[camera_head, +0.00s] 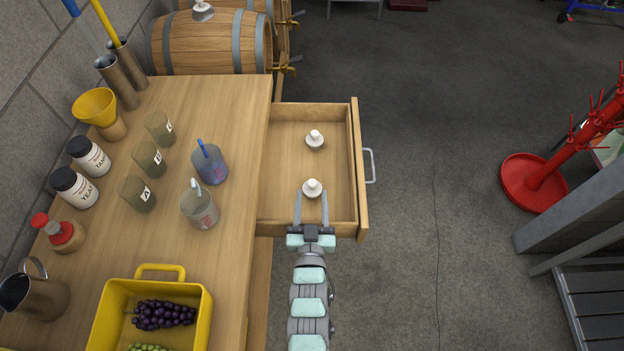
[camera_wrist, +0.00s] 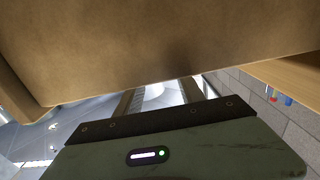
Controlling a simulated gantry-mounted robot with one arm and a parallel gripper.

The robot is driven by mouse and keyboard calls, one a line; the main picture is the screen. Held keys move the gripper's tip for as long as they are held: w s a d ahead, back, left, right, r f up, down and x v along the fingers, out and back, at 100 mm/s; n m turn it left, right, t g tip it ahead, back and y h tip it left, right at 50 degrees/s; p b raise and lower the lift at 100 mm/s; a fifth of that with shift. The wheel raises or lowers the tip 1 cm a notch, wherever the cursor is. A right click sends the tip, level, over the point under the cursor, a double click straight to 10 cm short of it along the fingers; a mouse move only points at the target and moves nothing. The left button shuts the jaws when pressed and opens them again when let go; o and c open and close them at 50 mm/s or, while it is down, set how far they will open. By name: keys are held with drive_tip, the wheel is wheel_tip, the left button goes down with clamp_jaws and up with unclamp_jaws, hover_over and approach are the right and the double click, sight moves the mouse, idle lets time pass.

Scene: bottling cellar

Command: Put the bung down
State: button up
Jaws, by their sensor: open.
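Two white bungs lie in the open wooden drawer (camera_head: 283,160). The nearer bung (camera_head: 312,187) stands upright on the drawer floor, toward its front end in the picture. The farther bung (camera_head: 315,139) stands upright beyond it. My gripper (camera_head: 312,197) is open, with its two fingers reaching over the drawer's near wall. The fingertips are to the left and right of the nearer bung, with no clear contact. In the wrist view a pale shape, probably that bung, partly shows between the fingers (camera_wrist: 160,94); wood hides much of that view.
The workbench (camera_head: 240,130) left of the drawer holds cups, jars, bottles and a yellow crate (camera_head: 207,315) with grapes. A barrel (camera_head: 205,45) with another white bung (camera_head: 202,10) on top stands at the back. The floor right of the drawer is clear up to a red stand (camera_head: 535,185).

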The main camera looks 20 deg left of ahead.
drive_tip(key=shift+r+p+v, duration=0.15)
drive_tip(key=shift+r+v, duration=0.05)
drive_tip(key=shift+v, duration=0.8)
drive_tip(key=shift+r+p+v, duration=0.15)
drive_tip(key=shift+r+v, duration=0.05)
drive_tip(key=shift+v, duration=0.85)
